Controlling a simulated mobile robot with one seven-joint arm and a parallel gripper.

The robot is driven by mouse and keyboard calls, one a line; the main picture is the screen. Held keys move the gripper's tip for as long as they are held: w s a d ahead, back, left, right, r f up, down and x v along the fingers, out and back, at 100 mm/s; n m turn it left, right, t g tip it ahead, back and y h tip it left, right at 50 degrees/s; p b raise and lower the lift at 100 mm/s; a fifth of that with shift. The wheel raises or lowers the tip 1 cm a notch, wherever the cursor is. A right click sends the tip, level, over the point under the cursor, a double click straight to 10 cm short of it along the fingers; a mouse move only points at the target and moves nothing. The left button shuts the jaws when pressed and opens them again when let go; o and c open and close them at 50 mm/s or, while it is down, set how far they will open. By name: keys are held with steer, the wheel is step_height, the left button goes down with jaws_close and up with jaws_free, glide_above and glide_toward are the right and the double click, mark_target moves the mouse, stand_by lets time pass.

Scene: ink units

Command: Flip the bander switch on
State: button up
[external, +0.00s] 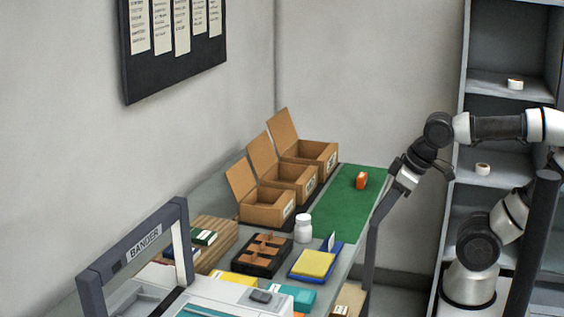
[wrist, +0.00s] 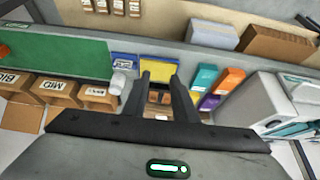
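The bander (external: 145,242) is a pale machine with a dark arch lettered BANDER, at the lower left of the external view and partly cut off. A small dark grey block (external: 261,296) on its pale housing may be the switch; its on or off position is too small to tell.
Three open cardboard boxes (external: 268,205) stand along the wall beside a green mat (external: 340,213) with an orange item (external: 361,180). A white bottle (external: 303,229), a black divided tray (external: 262,269) and a blue tray (external: 330,272) lie between my gripper and the bander. Shelves (external: 505,165) stand behind my arm.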

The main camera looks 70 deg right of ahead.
steer(key=shift+w+a+r, duration=0.15)
steer(key=shift+w+r, duration=0.05)
steer(key=shift+r, duration=0.15)
steer(key=c, duration=0.3)
steer(key=shift+g, duration=0.6)
steer(key=w+a+r+p, duration=0.2)
steer(key=w+a+r, duration=0.1)
steer(key=a+r, duration=0.1)
steer(key=w+a+r+p, duration=0.2)
steer(key=w+a+r, duration=0.2)
steer(key=shift+r+p, duration=0.15)
steer(key=shift+p, duration=0.2)
jaws_close()
steer(key=w+a+r+p, duration=0.1)
steer(key=a+p, duration=0.1)
steer(key=a, duration=0.7)
steer(key=w+a+r+p, duration=0.2)
steer(key=a, duration=0.8)
steer(key=w+a+r+g+p, duration=0.1)
steer(key=w+a+r+p, duration=0.1)
steer(key=a, duration=0.7)
steer(key=shift+w+a+p, duration=0.15)
steer(key=shift+w+p, duration=0.05)
steer(key=shift+p, duration=0.25)
